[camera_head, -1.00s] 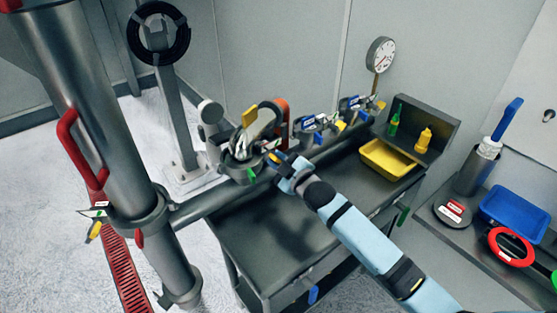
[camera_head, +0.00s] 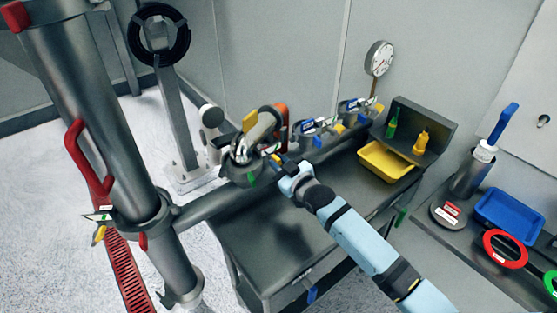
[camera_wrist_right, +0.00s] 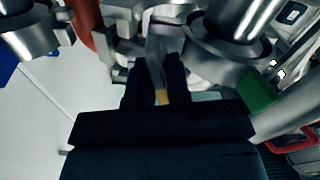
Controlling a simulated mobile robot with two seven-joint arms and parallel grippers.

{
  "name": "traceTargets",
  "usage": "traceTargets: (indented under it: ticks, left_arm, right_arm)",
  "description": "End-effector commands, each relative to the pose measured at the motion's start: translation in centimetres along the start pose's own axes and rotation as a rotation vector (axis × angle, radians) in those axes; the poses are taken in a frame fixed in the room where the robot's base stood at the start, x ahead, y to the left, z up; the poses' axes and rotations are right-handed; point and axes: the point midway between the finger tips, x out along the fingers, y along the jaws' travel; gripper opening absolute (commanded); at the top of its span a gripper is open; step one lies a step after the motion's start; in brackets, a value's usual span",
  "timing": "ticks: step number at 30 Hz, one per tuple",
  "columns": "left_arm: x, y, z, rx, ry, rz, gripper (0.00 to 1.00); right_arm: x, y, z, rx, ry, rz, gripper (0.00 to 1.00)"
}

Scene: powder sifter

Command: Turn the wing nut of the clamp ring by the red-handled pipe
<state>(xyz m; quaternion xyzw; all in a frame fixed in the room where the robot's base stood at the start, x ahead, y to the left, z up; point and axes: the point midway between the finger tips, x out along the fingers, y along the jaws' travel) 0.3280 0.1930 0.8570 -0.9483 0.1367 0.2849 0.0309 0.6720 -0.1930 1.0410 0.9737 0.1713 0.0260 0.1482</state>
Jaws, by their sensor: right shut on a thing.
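The thick upright pipe (camera_head: 85,100) with the red handle (camera_head: 88,162) stands at the left of the head view. A clamp ring (camera_head: 162,214) with a small lever circles it. Another dark clamp ring (camera_head: 238,172) with a green tag (camera_head: 251,180) sits on the horizontal pipe to its right. My right gripper (camera_head: 277,160) is at that ring's right side. In the right wrist view, my right gripper (camera_wrist_right: 157,75) is shut on a thin metal piece (camera_wrist_right: 157,58), apparently the wing nut, with a yellow part between the fingers. Its far end is hard to make out. My left gripper is not in view.
An orange-red handle (camera_head: 283,113) and blue-marked clamps (camera_head: 318,128) stand close behind my right gripper. A yellow tray (camera_head: 386,162) lies on the bench behind. A blue tray (camera_head: 510,212) and a red ring (camera_head: 505,249) are at the right. The front bench top (camera_head: 280,235) is clear.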

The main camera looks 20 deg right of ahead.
Motion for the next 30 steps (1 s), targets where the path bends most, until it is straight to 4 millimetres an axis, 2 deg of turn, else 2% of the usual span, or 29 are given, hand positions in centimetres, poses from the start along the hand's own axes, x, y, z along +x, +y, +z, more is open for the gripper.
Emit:
traceTargets:
  ticks: [11, 30]
  left_arm:
    - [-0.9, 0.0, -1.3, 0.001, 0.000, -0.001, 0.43]
    - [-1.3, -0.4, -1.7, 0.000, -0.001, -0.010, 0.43]
  right_arm:
    - [0.0, 0.2, -0.1, 0.358, -0.001, 0.000, 0.00]
    - [0.0, 0.4, 0.2, 0.901, -0.001, 0.000, 0.00]
